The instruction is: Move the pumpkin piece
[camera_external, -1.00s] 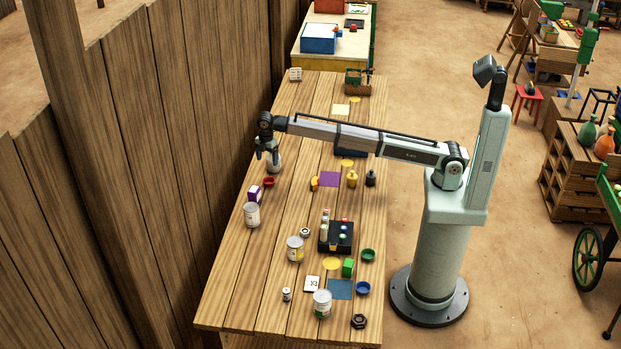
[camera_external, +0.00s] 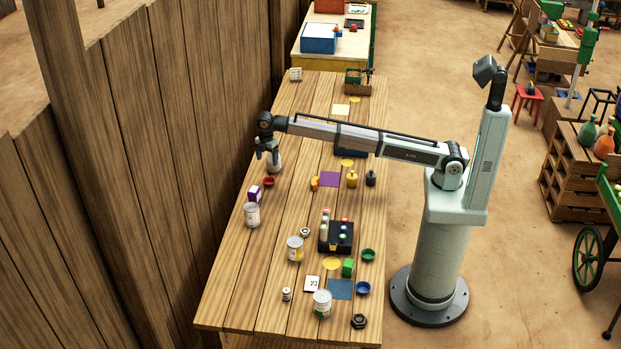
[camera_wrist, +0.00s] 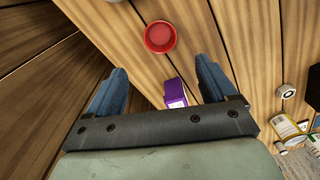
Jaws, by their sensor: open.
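A small orange-yellow piece (camera_external: 315,183) lies on the table beside a purple square, in the external view. It may be the pumpkin piece, but it is too small to tell. A red bowl (camera_wrist: 160,37) is beyond the fingertips, and a purple box (camera_wrist: 175,92) shows between the fingers. The orange-yellow piece is not seen in the wrist view.
The table (camera_external: 235,290) also holds cans (camera_external: 252,215), a black tray (camera_external: 336,237) with small items, a purple square (camera_external: 330,179), yellow (camera_external: 352,179) and dark (camera_external: 371,178) bottles, and a green cube (camera_external: 348,267). A wooden wall (camera_external: 180,130) runs along the left side.

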